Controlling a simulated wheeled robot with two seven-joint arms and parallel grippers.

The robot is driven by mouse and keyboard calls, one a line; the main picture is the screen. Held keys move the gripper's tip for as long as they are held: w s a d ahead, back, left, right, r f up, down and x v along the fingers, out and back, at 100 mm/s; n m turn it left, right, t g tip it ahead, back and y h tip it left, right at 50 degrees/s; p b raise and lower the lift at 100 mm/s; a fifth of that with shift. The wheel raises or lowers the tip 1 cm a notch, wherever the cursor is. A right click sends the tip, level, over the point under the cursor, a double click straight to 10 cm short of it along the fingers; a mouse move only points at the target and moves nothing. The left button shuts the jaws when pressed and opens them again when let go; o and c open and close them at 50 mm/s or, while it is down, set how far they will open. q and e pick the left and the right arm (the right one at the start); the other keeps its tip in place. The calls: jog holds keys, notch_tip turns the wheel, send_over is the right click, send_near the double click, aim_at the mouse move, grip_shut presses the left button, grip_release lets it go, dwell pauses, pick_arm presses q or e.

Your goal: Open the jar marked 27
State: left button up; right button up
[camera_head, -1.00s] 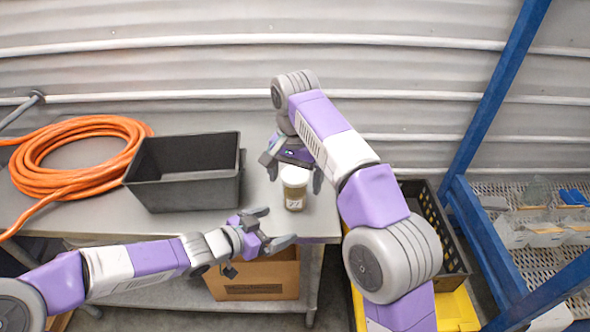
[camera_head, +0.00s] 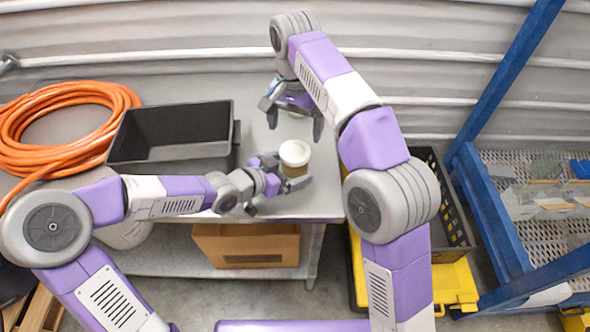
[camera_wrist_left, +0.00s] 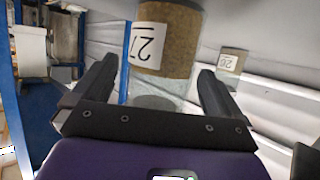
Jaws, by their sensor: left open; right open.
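The jar marked 27 (camera_head: 293,170) stands upright near the front right of the grey table, with a white lid (camera_head: 295,152) on it. My left gripper (camera_head: 281,173) is open, its fingers at the jar's left and front side. In the left wrist view the brown-filled jar (camera_wrist_left: 174,40) appears upside down, its 27 label facing the camera, between the spread fingers of my left gripper (camera_wrist_left: 155,80); contact cannot be told. My right gripper (camera_head: 294,115) is open and empty, behind and above the jar. The jar's lid is not clear in the wrist view.
A black bin (camera_head: 172,165) stands left of the jar, with a coiled orange hose (camera_head: 60,152) beyond it. A cardboard box (camera_head: 247,247) sits below the tabletop. A blue-framed rack (camera_head: 500,235) stands right. A smaller labelled jar (camera_wrist_left: 231,64) shows in the wrist view.

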aim_at(295, 150)
pick_arm(q)
jog(key=shift+x, duration=1)
jog(key=shift+c, duration=0.2)
jog(key=c, duration=1.7)
grip_shut()
pick_arm(e)
jog(key=shift+m, duration=0.3)
jog(key=m, duration=0.3)
jog(key=shift+m, duration=0.4)
jog(key=shift+f, duration=4)
jog(key=shift+c, duration=0.5)
jog(key=c, duration=0.9)
jog(key=n, duration=0.6)
jog(key=shift+n, duration=0.3)
jog(key=shift+c, duration=0.3)
